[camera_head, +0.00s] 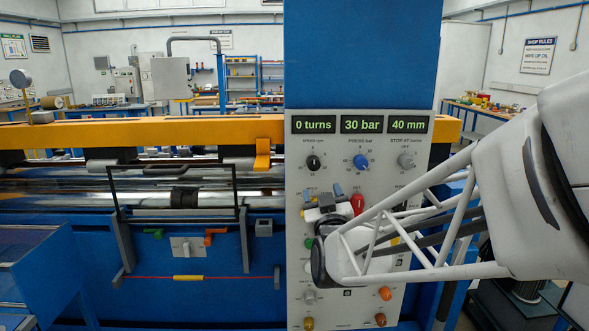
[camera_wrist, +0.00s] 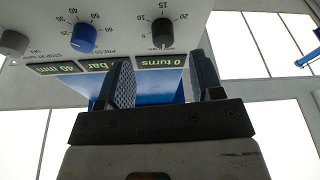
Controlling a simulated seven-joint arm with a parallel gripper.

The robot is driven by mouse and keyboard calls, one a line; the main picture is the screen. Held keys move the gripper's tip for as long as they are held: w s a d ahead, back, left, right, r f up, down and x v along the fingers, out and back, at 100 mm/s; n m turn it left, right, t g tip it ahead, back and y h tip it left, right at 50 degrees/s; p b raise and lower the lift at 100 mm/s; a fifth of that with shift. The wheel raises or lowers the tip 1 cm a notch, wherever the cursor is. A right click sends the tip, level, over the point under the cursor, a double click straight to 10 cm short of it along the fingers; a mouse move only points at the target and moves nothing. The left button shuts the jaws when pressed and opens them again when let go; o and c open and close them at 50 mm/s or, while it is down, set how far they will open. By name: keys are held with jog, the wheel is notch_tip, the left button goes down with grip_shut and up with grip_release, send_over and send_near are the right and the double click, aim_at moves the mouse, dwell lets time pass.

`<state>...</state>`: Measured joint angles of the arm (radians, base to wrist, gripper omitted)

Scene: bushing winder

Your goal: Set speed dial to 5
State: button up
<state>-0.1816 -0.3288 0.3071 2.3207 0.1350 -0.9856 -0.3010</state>
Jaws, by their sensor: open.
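The speed dial (camera_head: 313,162) is a black knob at the upper left of the grey control panel (camera_head: 298,220), under the "0 turns" display (camera_head: 314,124). Its pointer setting is too small to read. It also shows at the top of the upside-down wrist view (camera_wrist: 162,34), with scale numbers such as 10, 15 and 20 around it. My gripper (camera_head: 324,194) is just below the dial in the head view. In the wrist view its two fingers (camera_wrist: 163,80) are apart with nothing between them, and the dial appears beyond their tips.
The blue press knob (camera_head: 361,161) and grey stop knob (camera_head: 406,160) are right of the dial. The yellow beam (camera_head: 150,131) and rollers are to the left.

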aim_at(314, 166)
jog(key=shift+w+a+r+t, duration=0.2)
jog(key=shift+a+r+t, duration=0.2)
jog(key=shift+t, duration=0.4)
jog(key=shift+w+r, duration=0.1)
jog(key=shift+w, duration=0.05)
jog(key=shift+x, duration=3.75)
jog(key=c, duration=0.9)
